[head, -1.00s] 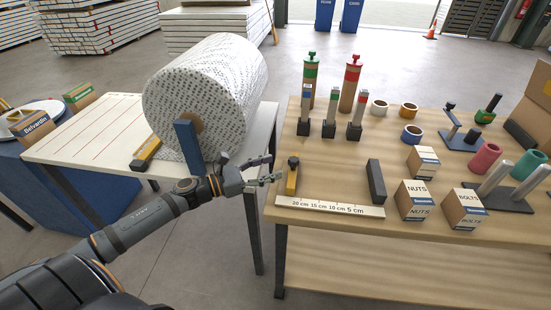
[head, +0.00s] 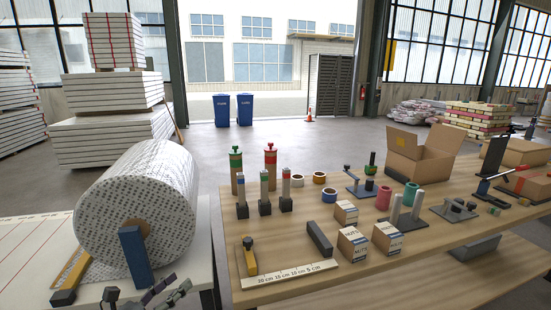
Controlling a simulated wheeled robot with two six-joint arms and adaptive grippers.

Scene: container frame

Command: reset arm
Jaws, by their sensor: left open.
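My left gripper (head: 172,290) is at the bottom of the head view, in front of the gap between the white table and the wooden workbench. Its dark fingers are apart, with nothing seen between them. It is below the large printed roll (head: 140,200) and left of the wooden ruler (head: 290,275). Most of my left arm is cut off by the lower edge. My right gripper is not in view.
The wooden workbench (head: 330,225) holds marker bottles, tape rolls, small boxes (head: 353,243), a dark bar (head: 319,238) and an open carton (head: 418,155). The white table (head: 30,245) carries the roll. Blue bins (head: 244,110) stand on open floor behind.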

